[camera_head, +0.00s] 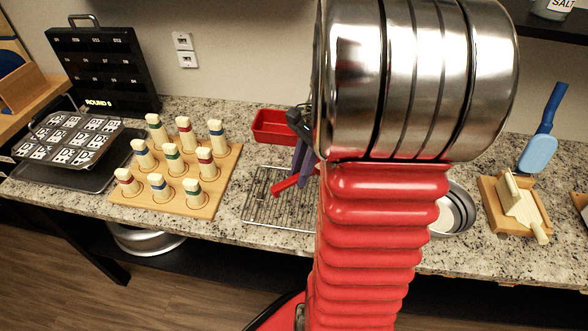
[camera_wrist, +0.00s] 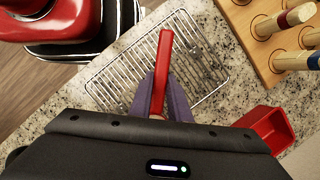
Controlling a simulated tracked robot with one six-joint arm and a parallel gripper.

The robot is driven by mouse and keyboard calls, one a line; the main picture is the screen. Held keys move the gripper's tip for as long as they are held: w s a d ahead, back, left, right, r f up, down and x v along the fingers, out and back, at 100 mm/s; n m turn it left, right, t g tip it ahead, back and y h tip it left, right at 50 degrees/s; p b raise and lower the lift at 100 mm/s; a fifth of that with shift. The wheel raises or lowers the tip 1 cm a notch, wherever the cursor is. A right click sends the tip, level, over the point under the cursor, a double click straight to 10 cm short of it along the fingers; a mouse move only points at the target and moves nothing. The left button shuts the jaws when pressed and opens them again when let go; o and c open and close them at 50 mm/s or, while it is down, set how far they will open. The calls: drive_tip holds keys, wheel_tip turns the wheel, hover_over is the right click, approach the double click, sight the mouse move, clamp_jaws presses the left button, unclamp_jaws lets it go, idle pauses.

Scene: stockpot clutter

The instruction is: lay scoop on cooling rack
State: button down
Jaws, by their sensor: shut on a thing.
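The red scoop (camera_wrist: 163,62) shows as a long red bar between the purple fingers of my gripper (camera_wrist: 160,98) in the wrist view. My gripper is shut on it and holds it over the wire cooling rack (camera_wrist: 120,65). In the head view a red end of the scoop (camera_head: 288,184) sticks out left of my arm, over the cooling rack (camera_head: 262,212). The rack lies flat on the granite counter. My arm hides the rack's right part in the head view. I cannot tell whether the scoop touches the rack.
A red bin (camera_head: 275,126) stands behind the rack. A wooden board (camera_head: 215,198) with several striped pegs is left of it. A round metal pan (camera_head: 454,212) is right of my arm. A wooden block with a handle (camera_head: 518,207) is farther right.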

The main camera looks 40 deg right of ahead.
drive_tip(key=shift+w+a, duration=0.1)
drive_tip(key=shift+a, duration=0.1)
drive_tip(key=shift+f, duration=3.2)
drive_tip(key=c, duration=1.6)
unclamp_jaws()
drive_tip(key=shift+r, duration=0.1)
drive_tip(key=shift+a+v, duration=0.1)
drive_tip(key=shift+v, duration=2.1)
drive_tip(key=shift+a+v, duration=0.15)
drive_tip(key=shift+v, duration=2.05)
